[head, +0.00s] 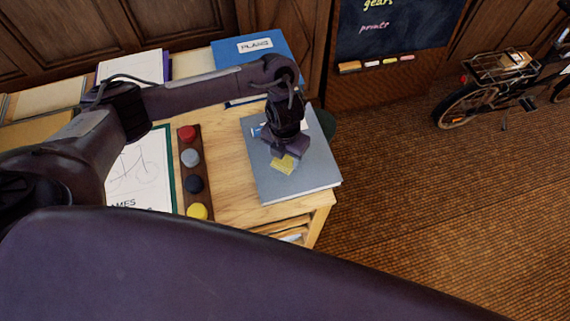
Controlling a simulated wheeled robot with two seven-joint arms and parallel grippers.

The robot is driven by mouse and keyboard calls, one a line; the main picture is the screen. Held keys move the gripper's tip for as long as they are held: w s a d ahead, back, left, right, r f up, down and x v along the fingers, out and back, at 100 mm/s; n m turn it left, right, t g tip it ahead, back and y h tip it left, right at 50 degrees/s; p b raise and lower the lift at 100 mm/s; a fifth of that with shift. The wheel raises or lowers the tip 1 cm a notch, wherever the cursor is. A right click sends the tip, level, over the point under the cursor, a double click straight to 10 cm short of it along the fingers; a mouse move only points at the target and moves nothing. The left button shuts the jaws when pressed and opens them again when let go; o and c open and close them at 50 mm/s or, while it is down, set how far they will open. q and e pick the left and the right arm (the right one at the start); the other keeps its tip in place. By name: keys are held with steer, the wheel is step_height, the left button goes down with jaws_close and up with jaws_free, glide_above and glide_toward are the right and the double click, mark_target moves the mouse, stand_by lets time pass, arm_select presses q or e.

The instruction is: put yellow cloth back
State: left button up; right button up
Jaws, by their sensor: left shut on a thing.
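The yellow cloth (285,164) is a small piece at the tip of my left gripper (287,152), in the head view. My left gripper points down and is shut on the cloth. It is over the grey book or folder (309,180) at the right end of the wooden table. I cannot tell whether the cloth touches the grey cover. My right gripper is not in view.
On the table (231,193), a dark strip (181,172) holds several round coloured pieces, left of the grey cover. A green-edged drawing (140,175) lies further left. A blue folder (262,47) marked PLANS is behind. A chalkboard (395,30) and bicycle (462,106) stand beyond.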

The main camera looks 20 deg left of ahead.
mark_target(285, 158)
arm_select(q)
step_height(285, 158, down, 4)
steer(key=shift+f+b, duration=0.1)
steer(key=shift+b, duration=0.85)
steer(key=shift+f, duration=0.2)
steer(key=o, duration=0.9)
steer(key=shift+r, duration=0.1)
